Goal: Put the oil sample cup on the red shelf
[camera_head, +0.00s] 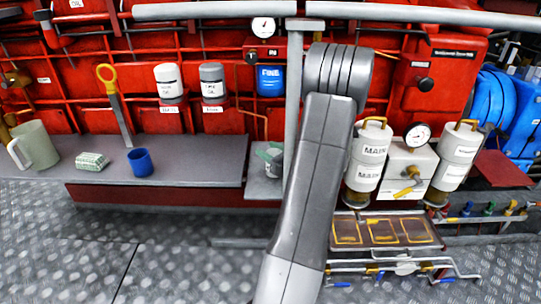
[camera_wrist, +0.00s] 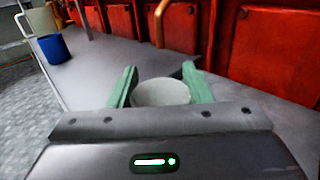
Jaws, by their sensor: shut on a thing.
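My gripper (camera_head: 268,156) is partly hidden behind my arm in the head view, over the small grey ledge in the middle. In the wrist view its two green fingers (camera_wrist: 159,71) are closed on either side of a pale, whitish round cup (camera_wrist: 161,93), seen from above its rim. I take this to be the oil sample cup. Whether its base touches the grey surface I cannot tell. A flat dark red shelf (camera_head: 499,168) is at the right in the head view, beyond the white canisters.
The grey bench (camera_head: 200,160) holds a blue cup (camera_head: 140,162), a green-white packet (camera_head: 92,161) and a pale mug (camera_head: 35,146). White canisters (camera_head: 368,160) (camera_head: 456,157) and a gauge (camera_head: 417,135) stand right of my arm. A grey vertical post (camera_head: 295,90) is close to my gripper.

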